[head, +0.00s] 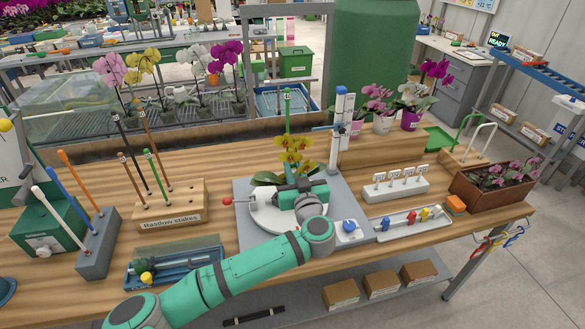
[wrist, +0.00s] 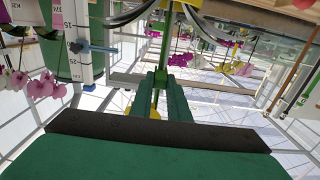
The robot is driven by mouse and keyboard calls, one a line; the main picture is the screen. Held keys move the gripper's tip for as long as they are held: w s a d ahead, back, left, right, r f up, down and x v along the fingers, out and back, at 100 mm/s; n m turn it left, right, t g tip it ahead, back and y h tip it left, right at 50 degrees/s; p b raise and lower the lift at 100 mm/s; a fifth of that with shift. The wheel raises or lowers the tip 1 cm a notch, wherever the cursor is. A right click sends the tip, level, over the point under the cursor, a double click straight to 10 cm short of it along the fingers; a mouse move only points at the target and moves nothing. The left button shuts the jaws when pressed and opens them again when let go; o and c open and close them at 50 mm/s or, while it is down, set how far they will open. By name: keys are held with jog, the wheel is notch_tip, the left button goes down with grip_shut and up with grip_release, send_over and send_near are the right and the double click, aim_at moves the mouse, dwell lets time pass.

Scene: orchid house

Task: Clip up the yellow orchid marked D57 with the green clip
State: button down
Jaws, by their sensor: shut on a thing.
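The yellow orchid (head: 296,152) stands on a round white plate (head: 262,222) on the grey stand, with a tall green stake (head: 287,108) rising above its flowers. My gripper (head: 302,183) is in front of the plant, covering its lower stem and pot. In the wrist view my gripper (wrist: 161,80) is shut, its two green fingers close together at the stake. The green clip is not in the clip tray; what the fingers hold looks green but is mostly hidden. I cannot tell whether it is around the stem and stake. The D57 mark is unreadable.
The clip tray (head: 386,231) at right holds blue, red and yellow clips. A ruled post (head: 340,125) stands close to the orchid's right. A label rack (head: 395,190) and a stake block (head: 170,212) flank the stand. Potted orchids stand behind at right.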

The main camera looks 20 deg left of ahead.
jog(key=shift+w+a, duration=0.4)
jog(key=shift+w, duration=0.15)
jog(key=c, duration=1.6)
grip_release()
